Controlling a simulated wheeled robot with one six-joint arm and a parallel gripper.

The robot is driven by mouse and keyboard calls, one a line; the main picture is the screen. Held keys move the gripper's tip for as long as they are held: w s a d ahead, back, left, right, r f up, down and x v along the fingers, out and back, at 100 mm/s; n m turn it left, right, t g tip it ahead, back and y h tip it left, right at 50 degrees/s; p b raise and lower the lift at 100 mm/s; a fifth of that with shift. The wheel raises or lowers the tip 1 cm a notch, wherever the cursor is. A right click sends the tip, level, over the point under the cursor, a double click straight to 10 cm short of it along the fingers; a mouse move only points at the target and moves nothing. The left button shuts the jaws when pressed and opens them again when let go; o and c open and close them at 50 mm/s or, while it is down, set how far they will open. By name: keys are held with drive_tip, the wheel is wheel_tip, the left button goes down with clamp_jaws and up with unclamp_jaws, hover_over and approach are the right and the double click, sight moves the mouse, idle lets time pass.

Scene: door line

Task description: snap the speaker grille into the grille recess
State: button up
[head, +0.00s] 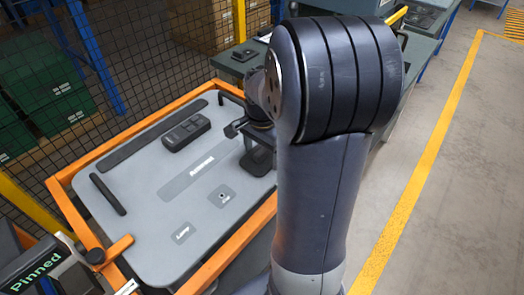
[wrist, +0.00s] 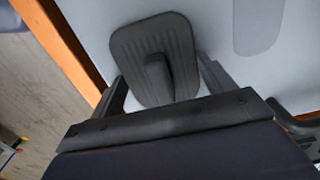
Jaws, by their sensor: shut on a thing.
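The speaker grille (wrist: 150,45) is a dark, rounded, ribbed plate with a raised tab in its middle. In the wrist view it lies between and beyond the fingers of my gripper (wrist: 162,86), over the pale door panel. In the head view my gripper (head: 250,133) is over the right part of the door panel (head: 140,190), with the dark grille (head: 260,162) just below it. My gripper is shut on the grille; the exact finger contact is unclear.
An orange frame (head: 66,207) surrounds the panel. A dark switch block (head: 186,132), a long dark strip (head: 152,136) and a dark handle (head: 108,194) are on the panel. Lettered grey patches mark its bare middle and front. A mesh fence (head: 130,50) stands behind; a grey bench is at the back.

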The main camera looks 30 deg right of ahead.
idle(0.3)
drive_tip(key=o, duration=1.1)
drive_tip(key=shift+r, duration=0.1)
wheel_tip(320, 180, up, 11)
drive_tip(key=shift+f, duration=0.2)
